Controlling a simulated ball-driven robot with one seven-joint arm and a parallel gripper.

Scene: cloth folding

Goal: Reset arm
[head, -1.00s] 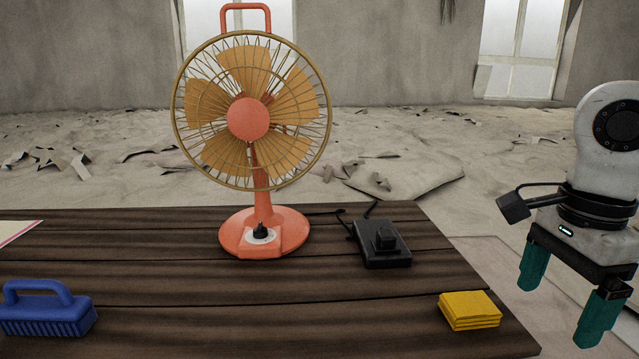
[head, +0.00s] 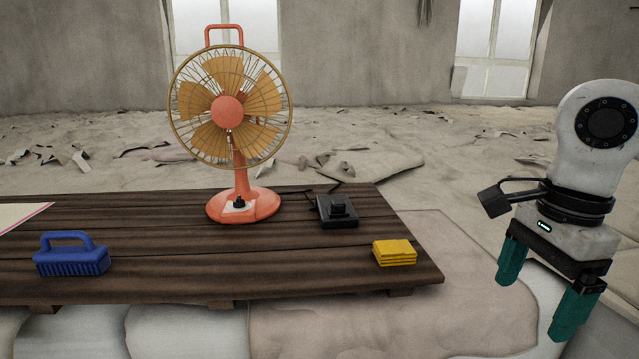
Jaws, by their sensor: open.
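My gripper (head: 537,308) is at the right of the head view, pointing down. Its two green fingers are apart with nothing between them. It hangs off the right side of the dark wooden table (head: 180,283), clear of it. A yellow folded cloth (head: 394,252) lies in a neat stack near the table's right front corner, to the left of my gripper and apart from it.
An orange fan (head: 229,112) stands on the table, with a black box (head: 337,209) to its right. A blue brush (head: 72,256) lies at the left, near a pale sheet (head: 18,214). Debris litters the floor behind. The table's front middle is clear.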

